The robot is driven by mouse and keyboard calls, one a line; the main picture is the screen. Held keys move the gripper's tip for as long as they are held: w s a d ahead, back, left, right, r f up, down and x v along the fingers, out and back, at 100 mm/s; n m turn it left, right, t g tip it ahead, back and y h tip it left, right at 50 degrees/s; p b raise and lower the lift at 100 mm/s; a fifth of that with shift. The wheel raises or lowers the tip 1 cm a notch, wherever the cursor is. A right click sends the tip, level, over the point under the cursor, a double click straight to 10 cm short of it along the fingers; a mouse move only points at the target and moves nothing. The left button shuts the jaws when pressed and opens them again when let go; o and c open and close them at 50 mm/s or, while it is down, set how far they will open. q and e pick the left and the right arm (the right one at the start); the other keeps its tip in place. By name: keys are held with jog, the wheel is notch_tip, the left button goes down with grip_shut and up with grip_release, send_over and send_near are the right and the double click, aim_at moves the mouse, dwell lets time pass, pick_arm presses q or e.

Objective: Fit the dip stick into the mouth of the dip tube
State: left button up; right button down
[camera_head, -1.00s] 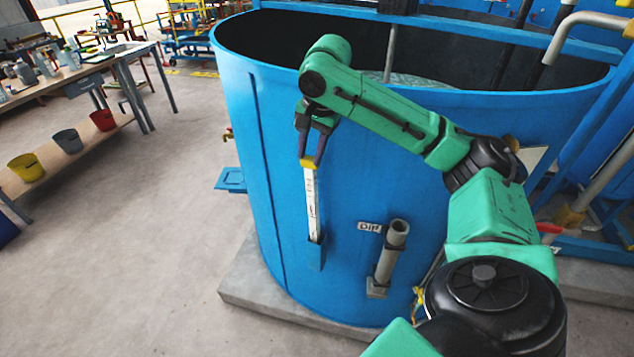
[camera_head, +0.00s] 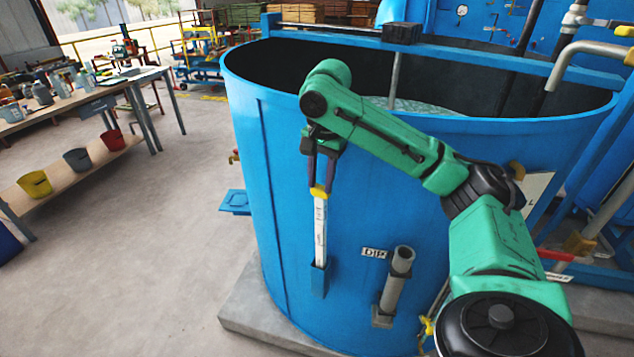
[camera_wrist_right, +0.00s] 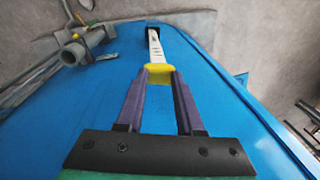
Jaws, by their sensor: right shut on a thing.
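The dip stick (camera_head: 320,230) is a flat white strip with dark marks and a yellow grip (camera_head: 319,192) at its top. It hangs upright against the blue tank, its lower end inside a small blue holder (camera_head: 319,281). My right gripper (camera_head: 320,184) is shut on the yellow grip from above; in the right wrist view, the fingers (camera_wrist_right: 160,78) meet the yellow grip. The dip tube (camera_head: 394,282) is a grey pipe with an open mouth (camera_head: 403,253), right of the stick, beside a "DIP" label (camera_head: 375,253). It also shows in the right wrist view (camera_wrist_right: 75,52). My left gripper is out of view.
The big blue open-topped tank (camera_head: 275,180) stands on a concrete plinth (camera_head: 250,313). A workbench (camera_head: 60,105) with bottles, and buckets on its lower shelf, is at the left. The floor between is clear.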

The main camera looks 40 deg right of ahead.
notch_tip(320, 180, up, 11)
jog(key=w+d+g+p, duration=0.1)
jog(key=p, duration=0.6)
jog(key=shift+d+r, duration=0.15)
jog(key=shift+r, duration=0.05)
jog(key=c, duration=1.2)
grip_release()
jog(key=shift+w, duration=0.15)
jog(key=o, duration=0.9)
jog(key=shift+s+r, duration=0.1)
jog(key=shift+s, duration=0.15)
